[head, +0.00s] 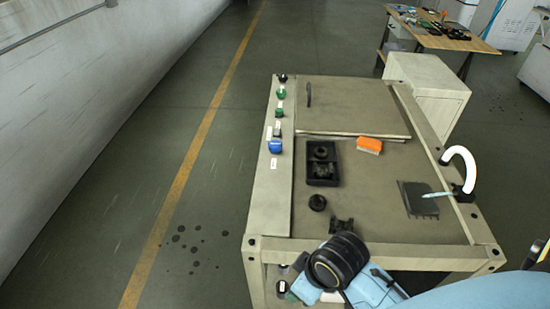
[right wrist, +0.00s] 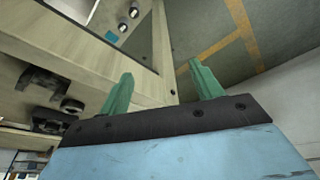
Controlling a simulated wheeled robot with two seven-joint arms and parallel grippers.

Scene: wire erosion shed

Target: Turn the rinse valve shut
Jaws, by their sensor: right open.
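A row of labelled knobs runs along the left panel of the bench in the head view. It includes a blue knob (head: 275,147) nearest me and green knobs (head: 280,113) farther back. The labels are too small to read, so I cannot tell which is the rinse valve. My right gripper (right wrist: 162,85) has its two green fingers spread, with nothing between them. It is low at the bench's near-left corner, short of the panel. In the head view it is mostly hidden by my wrist. My left gripper is not in view.
On the bench top are a black tray (head: 322,180), an orange block (head: 369,145), a dark plate (head: 418,198), a black fixture (head: 341,226) and a white curved pipe (head: 462,158). A raised rim edges the bench. Open floor lies left of it.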

